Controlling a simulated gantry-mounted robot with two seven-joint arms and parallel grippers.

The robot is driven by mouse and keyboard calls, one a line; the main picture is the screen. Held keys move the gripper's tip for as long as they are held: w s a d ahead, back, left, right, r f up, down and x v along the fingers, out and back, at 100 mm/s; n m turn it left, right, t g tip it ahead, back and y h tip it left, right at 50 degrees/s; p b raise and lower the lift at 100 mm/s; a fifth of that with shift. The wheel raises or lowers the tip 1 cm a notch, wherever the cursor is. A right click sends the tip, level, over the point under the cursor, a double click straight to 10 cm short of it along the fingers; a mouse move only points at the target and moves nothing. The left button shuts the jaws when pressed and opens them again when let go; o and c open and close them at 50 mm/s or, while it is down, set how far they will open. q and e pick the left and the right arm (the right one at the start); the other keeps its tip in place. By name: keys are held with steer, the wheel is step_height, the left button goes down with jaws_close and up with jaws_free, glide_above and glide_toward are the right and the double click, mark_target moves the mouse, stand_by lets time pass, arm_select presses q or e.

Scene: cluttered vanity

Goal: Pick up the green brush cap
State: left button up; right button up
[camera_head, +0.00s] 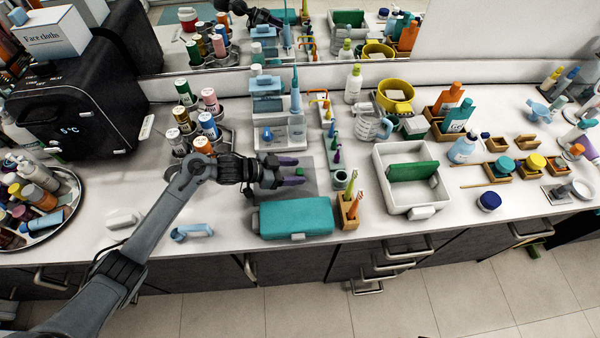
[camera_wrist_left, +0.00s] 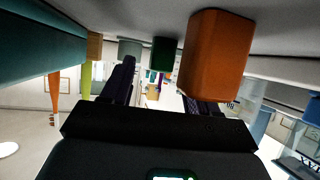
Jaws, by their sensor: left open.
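A small green piece (camera_head: 300,172), which looks like the green brush cap, stands on a grey mat (camera_head: 309,187) just beyond my left gripper. It shows in the left wrist view as a dark green block (camera_wrist_left: 165,54). My left gripper (camera_head: 297,171) is open and points right, low over the mat, with its fingers either side of the green piece's line. I cannot tell if they touch it. A larger orange block (camera_wrist_left: 215,57) is close on the right in the left wrist view; my gripper hides it in the head view. My right gripper is not in view.
A teal case (camera_head: 296,217) lies in front of the mat. A wooden holder with brushes (camera_head: 349,212) stands at its right. A rack with upright small brushes (camera_head: 337,165) is beyond the fingertips. A white tray (camera_head: 296,144) stands behind; bare counter (camera_head: 225,220) is at front left.

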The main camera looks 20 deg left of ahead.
arm_select(q)
jaws_close()
stand_by(0.4)
steer(key=shift+r, duration=0.1)
